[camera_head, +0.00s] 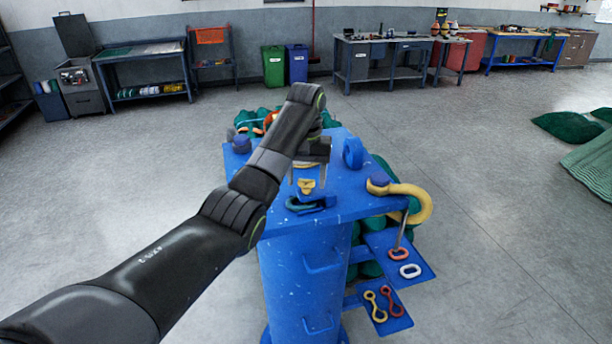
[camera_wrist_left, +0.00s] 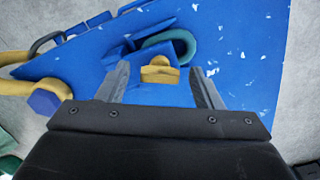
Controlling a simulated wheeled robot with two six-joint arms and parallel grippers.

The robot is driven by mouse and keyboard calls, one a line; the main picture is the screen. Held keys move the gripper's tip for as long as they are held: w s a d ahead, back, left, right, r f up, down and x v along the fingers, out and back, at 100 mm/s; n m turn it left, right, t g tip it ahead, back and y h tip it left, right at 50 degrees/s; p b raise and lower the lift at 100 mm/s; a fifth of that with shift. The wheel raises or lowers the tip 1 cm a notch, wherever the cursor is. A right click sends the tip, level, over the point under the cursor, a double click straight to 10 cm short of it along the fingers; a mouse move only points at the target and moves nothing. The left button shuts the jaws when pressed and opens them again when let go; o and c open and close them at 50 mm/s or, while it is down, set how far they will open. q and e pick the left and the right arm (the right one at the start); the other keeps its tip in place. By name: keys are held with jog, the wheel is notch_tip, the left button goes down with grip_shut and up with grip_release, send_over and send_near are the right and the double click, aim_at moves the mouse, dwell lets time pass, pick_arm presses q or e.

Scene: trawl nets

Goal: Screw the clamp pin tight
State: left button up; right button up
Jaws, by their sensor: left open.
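The clamp pin appears to be the small yellow piece (camera_head: 307,185) on top of the blue stand (camera_head: 345,208). It also shows in the left wrist view (camera_wrist_left: 160,71), between my finger tips but ahead of them. A dark green ring (camera_head: 300,205) sits in a blue holder beside it. My left gripper (camera_head: 308,178) is above the stand, its fingers apart on either side of the yellow piece, with a gap on both sides in the wrist view (camera_wrist_left: 163,75). I cannot tell how far the pin is screwed in. My right gripper is not in view.
A large yellow hook (camera_head: 427,205) hangs over the stand's right edge. A blue ring (camera_head: 353,153) stands at the back. Lower blue shelves (camera_head: 412,262) hold red, white and yellow links. Green netting lies behind the stand. The floor to the left is clear.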

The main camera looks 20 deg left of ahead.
pick_arm(q)
jog(key=c, duration=1)
